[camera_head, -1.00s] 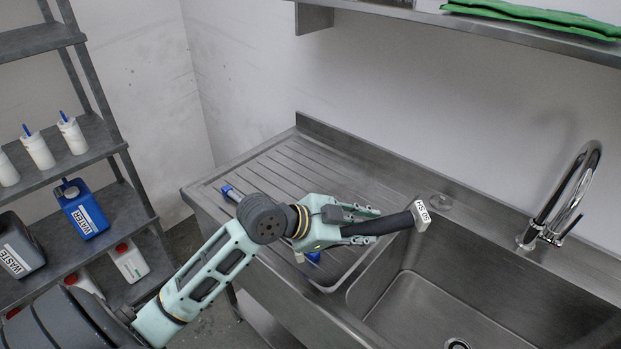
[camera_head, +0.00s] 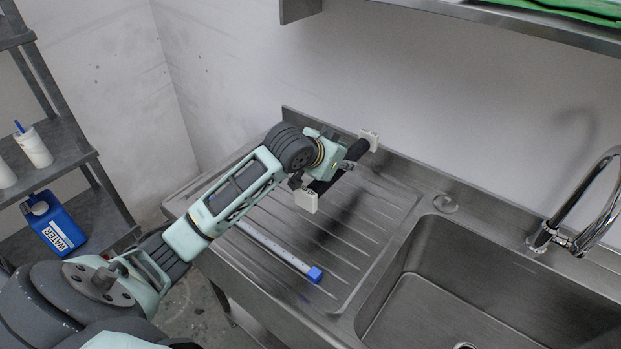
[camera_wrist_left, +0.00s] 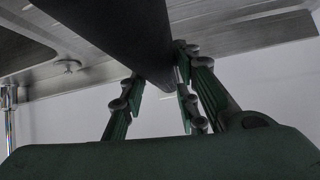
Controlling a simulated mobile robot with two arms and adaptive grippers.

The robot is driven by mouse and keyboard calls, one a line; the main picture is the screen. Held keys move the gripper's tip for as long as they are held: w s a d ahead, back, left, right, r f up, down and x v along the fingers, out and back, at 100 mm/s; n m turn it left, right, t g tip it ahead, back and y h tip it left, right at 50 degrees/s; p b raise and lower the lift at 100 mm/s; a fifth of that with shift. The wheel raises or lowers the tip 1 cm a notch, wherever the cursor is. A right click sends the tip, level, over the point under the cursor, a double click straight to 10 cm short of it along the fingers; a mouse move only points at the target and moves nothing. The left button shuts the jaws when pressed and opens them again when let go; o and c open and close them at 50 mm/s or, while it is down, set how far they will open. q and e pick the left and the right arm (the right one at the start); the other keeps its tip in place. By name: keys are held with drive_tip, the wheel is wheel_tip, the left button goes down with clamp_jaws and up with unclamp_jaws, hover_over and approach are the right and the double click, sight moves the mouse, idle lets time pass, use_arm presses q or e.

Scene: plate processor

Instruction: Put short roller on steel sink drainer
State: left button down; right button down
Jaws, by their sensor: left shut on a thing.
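The short roller (camera_head: 352,154) is black with white end pieces. My left gripper (camera_head: 338,172) is shut on it and holds it tilted above the back part of the steel sink drainer (camera_head: 372,214). The fingers are partly hidden in the head view. In the left wrist view the dark roller (camera_wrist_left: 120,38) lies across the fingers of the gripper (camera_wrist_left: 160,88). I cannot tell whether the roller touches the drainer. My right gripper is not in view.
A long pale bar with a blue end (camera_head: 314,274) lies on the drainer's front part. The sink basin (camera_head: 450,270) and tap (camera_head: 590,215) are to the right. A shelf rack with a blue water canister (camera_head: 52,222) stands left. The drainer's right part is clear.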

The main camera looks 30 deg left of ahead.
use_arm(q)
drive_tip(key=a+f, duration=0.1)
drive_tip(key=a, duration=0.1)
drive_tip(key=a+f+p, duration=0.1)
drive_tip(key=a, duration=0.2)
drive_tip(key=a+f, duration=0.2)
drive_tip(key=shift+s+a+f, duration=0.1)
drive_tip(key=shift+s+a, duration=0.2)
drive_tip(key=shift+s, duration=0.05)
drive_tip(key=shift+a+f, duration=0.1)
drive_tip(key=shift+f, duration=0.1)
wheel_tip(320, 180, down, 3)
drive_tip(key=shift+f+p, duration=0.1)
drive_tip(key=shift+p, duration=0.6)
drive_tip(key=shift+f, duration=0.3)
drive_tip(key=shift+f, duration=0.1)
drive_tip(key=c, duration=1.6)
unclamp_jaws()
drive_tip(key=shift+s+f, duration=0.1)
drive_tip(key=shift+c, duration=0.2)
drive_tip(key=o, duration=0.3)
